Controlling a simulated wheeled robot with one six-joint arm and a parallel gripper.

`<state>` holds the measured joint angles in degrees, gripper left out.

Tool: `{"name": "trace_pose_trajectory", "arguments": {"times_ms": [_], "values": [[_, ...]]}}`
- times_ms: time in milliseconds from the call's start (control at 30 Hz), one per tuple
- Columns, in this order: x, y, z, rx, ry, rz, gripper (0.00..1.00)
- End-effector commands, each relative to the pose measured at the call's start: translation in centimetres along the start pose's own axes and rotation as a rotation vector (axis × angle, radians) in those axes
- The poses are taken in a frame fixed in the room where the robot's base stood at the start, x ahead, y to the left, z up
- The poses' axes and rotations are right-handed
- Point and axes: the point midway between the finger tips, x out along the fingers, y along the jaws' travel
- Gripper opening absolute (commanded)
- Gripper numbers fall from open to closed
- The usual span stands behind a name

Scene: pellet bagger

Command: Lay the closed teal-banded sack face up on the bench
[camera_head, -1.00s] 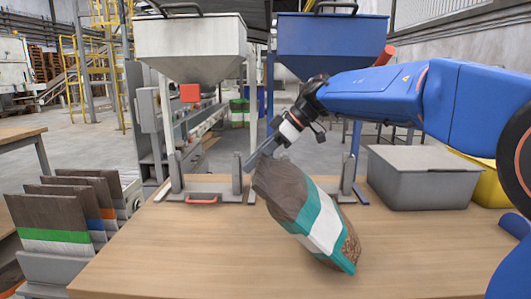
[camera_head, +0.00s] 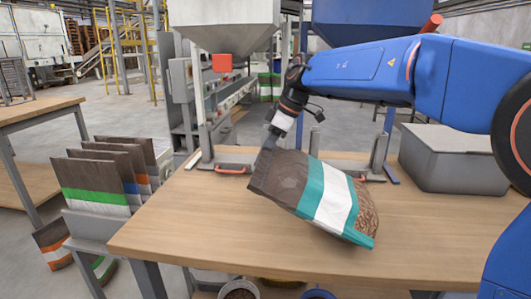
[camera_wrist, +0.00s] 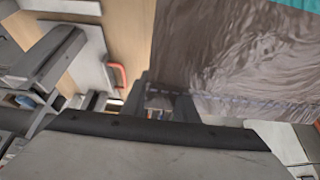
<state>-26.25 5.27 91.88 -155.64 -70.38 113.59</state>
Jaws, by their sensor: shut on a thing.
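The teal-banded sack (camera_head: 318,193) is brown with a white stripe edged in teal and pellets showing at its right end. My gripper (camera_head: 268,152) is shut on its top edge, at the sack's upper left. The sack hangs tilted over the bench (camera_head: 420,225), top end at left and bottom end low at right. I cannot tell whether its lower corner touches the bench. In the wrist view the sack's brown top (camera_wrist: 230,55) fills the upper right, beside my gripper's fingers (camera_wrist: 165,105).
A grey lidded bin (camera_head: 460,160) stands at the bench's back right. Two hoppers, white (camera_head: 222,25) and blue (camera_head: 365,20), rise behind it, with clamp stands and an orange-red handle (camera_head: 232,170) below. A rack of sacks (camera_head: 100,180) stands left. The bench's front left is clear.

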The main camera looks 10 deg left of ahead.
Motion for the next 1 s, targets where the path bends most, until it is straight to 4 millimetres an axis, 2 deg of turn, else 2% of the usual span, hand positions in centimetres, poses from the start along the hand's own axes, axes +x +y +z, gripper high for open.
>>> {"name": "trace_pose_trajectory", "arguments": {"times_ms": [167,200,267,667,767,1000], "values": [[-0.1,0.0,0.0,0.0,0.001,0.001,0.0],[-0.1,0.0,0.0,0.0,0.001,0.001,0.34],[-0.1,0.0,0.0,0.0,0.001,0.001,0.48],[-0.5,0.0,0.0,0.0,0.001,0.001,0.48],[-1.6,0.1,0.0,0.0,0.002,0.002,0.48],[-6.2,0.1,0.0,0.0,0.002,0.003,0.48]]}}
